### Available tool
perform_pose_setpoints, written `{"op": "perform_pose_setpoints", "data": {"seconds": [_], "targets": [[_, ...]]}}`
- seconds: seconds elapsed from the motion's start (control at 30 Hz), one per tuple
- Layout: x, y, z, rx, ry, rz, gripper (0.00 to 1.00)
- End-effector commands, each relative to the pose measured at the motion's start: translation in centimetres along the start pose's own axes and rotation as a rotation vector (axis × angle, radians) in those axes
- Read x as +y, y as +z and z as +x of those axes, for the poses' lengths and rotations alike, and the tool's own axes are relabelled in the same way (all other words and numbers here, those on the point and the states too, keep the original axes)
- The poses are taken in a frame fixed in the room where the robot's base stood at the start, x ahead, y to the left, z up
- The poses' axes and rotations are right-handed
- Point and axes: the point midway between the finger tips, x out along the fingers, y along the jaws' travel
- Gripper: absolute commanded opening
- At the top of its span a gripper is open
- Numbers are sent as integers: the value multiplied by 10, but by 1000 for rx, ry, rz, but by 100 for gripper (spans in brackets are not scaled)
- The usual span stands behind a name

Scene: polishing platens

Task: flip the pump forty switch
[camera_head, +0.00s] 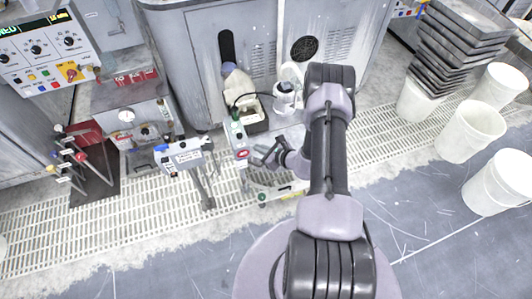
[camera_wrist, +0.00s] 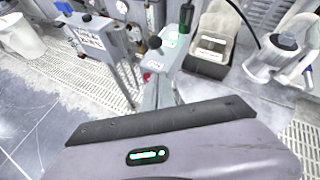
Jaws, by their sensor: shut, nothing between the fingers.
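A grey box (camera_head: 187,154) on a stand carries a white label and small dark and blue parts along its top. It also shows at the upper left of the wrist view (camera_wrist: 92,38); its lettering is too blurred to read surely. I cannot tell which part, if any, is the pump forty switch. My gripper (camera_head: 264,156) is shut and empty, to the right of this box and apart from it, close to a narrow grey panel (camera_head: 240,143) with a red button.
A rack of coloured-handled tools (camera_head: 83,160) stands at left. A large control panel (camera_head: 40,45) is at upper left. White buckets (camera_head: 470,130) and stacked dark trays (camera_head: 458,45) are at right. Open floor lies in front.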

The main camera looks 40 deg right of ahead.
Motion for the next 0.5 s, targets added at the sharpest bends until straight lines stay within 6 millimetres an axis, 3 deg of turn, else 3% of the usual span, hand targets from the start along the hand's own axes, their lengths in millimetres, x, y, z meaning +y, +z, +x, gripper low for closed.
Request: {"op": "perform_pose_setpoints", "data": {"seconds": [0.1,0.2,0.5], "targets": [[1,-3,27,-1,1,-2,0],[0,10,40,-2,1,-4,0],[0,28,54,0,1,0,0]]}}
